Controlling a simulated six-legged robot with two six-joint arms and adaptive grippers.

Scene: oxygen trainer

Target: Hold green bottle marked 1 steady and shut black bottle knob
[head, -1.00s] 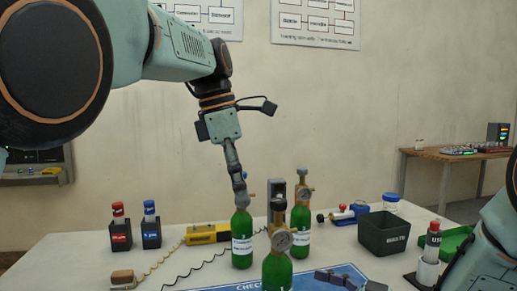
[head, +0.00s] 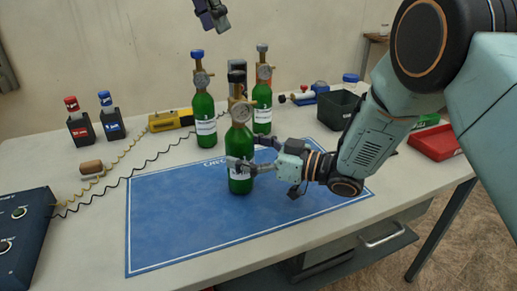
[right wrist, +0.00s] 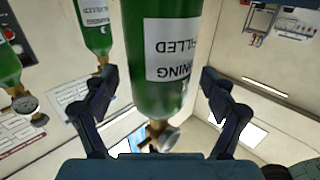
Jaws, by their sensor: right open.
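A green bottle (head: 240,150) with a white label, a gauge and a dark knob (head: 237,77) stands upright on the blue mat. My right gripper (head: 247,155) is open with its fingers either side of this bottle's body. In the right wrist view the same bottle (right wrist: 160,85) appears upside down between the fingers, with gaps on both sides. Two more green bottles stand behind: one with a blue knob (head: 204,110), one with a grey knob (head: 262,100).
The blue mat (head: 185,225) has free room in front. Small red-capped (head: 78,125) and blue-capped (head: 110,120) bottles, a yellow device (head: 170,120) and coiled cables lie left. A dark bin (head: 338,108) and red tray (head: 436,142) are at right.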

